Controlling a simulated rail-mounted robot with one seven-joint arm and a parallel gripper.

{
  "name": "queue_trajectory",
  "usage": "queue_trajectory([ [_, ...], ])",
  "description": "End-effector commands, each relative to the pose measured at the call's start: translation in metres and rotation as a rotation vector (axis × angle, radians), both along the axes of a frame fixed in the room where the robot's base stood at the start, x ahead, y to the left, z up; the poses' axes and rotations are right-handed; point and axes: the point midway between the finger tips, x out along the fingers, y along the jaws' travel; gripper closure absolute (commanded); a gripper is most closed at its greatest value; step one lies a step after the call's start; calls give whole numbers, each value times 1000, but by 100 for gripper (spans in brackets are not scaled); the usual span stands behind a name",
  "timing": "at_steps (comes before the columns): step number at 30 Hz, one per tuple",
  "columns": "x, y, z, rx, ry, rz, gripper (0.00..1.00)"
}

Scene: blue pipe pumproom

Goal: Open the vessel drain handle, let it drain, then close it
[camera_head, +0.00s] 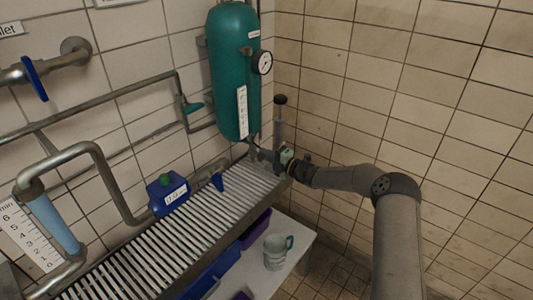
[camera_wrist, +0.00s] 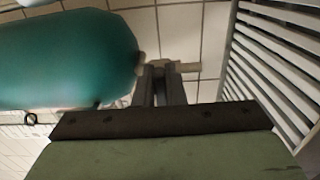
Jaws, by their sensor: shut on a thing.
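The teal vessel (camera_head: 232,85) hangs on the tiled wall above a slatted grate; its rounded end shows at left in the wrist view (camera_wrist: 70,60). A short pale drain fitting (camera_wrist: 188,67) lies between the vessel's bottom and the grate. My gripper (camera_head: 262,158) reaches in from the right, just below the vessel. In the wrist view its two grey fingers (camera_wrist: 164,80) are close together and shut at this fitting, on the drain handle. The handle itself is mostly hidden by the fingers, so its angle cannot be told.
A pressure gauge (camera_head: 262,62) sits on the vessel. Tiled wall is close at right.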

Motion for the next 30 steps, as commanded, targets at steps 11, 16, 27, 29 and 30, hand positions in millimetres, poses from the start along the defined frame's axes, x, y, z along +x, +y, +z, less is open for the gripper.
queue_trajectory([
  [11,0,0,0,20,29,0,100],
  [16,0,0,-1,20,28,0,100],
  [27,0,0,-1,18,27,0,68],
  [29,-1,-1,-1,18,27,0,68],
  [30,-2,-3,-1,18,27,-1,68],
])
